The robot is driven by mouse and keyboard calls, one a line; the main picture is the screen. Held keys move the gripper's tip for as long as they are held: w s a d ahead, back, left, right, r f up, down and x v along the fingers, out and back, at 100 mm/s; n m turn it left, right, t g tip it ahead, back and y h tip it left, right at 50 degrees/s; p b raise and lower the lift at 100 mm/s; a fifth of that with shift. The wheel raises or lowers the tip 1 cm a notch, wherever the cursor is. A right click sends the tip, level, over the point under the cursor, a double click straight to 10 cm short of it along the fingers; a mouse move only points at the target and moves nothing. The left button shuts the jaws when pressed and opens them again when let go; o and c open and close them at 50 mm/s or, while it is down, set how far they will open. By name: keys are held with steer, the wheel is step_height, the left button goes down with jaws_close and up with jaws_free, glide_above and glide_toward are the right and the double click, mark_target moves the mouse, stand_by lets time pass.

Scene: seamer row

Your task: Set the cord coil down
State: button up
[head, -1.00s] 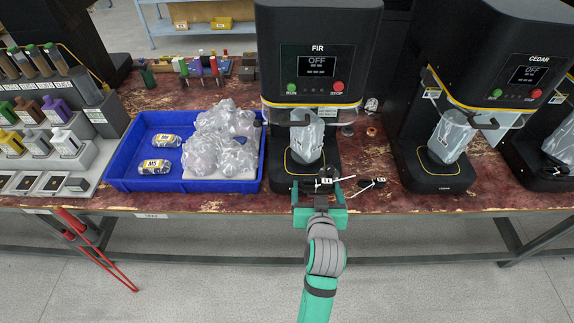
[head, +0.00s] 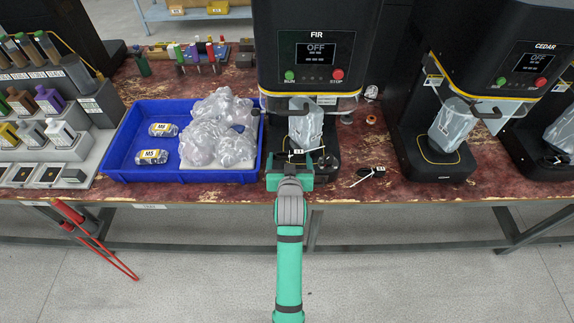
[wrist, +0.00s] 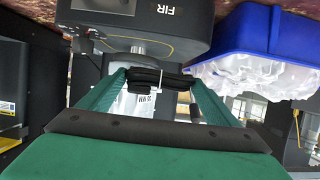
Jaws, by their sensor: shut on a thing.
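The cord coil is a dark bundle with a white tie, held across between my fingertips in the wrist view (wrist: 160,78). My gripper (head: 290,165) is shut on it, in front of the FIR machine's black base in the head view. There, a white tag (head: 297,152) shows at the fingertips, but most of the coil is hard to make out.
The FIR machine (head: 315,25) holds a clear jug (head: 304,128); the CEDAR machine (head: 535,65) stands to the right. A blue tray (head: 112,160) with bagged items lies left of my gripper. The worn red bench top (head: 385,188) has some bare room between the two machines.

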steer(key=shift+w+a+f, duration=0.35)
steer(key=shift+w+f, duration=0.15)
steer(key=shift+f, duration=1.75)
steer(key=o, duration=1.1)
steer(key=shift+w+f, duration=0.1)
steer(key=shift+f, duration=0.05)
steer(key=s+r+t, duration=0.1)
steer(key=s+r, duration=0.1)
steer(key=s, duration=2.2)
steer(key=s+r+t, duration=0.1)
steer(key=s, duration=2.3)
steer(key=shift+s+r, duration=0.15)
steer(key=shift+r, duration=0.25)
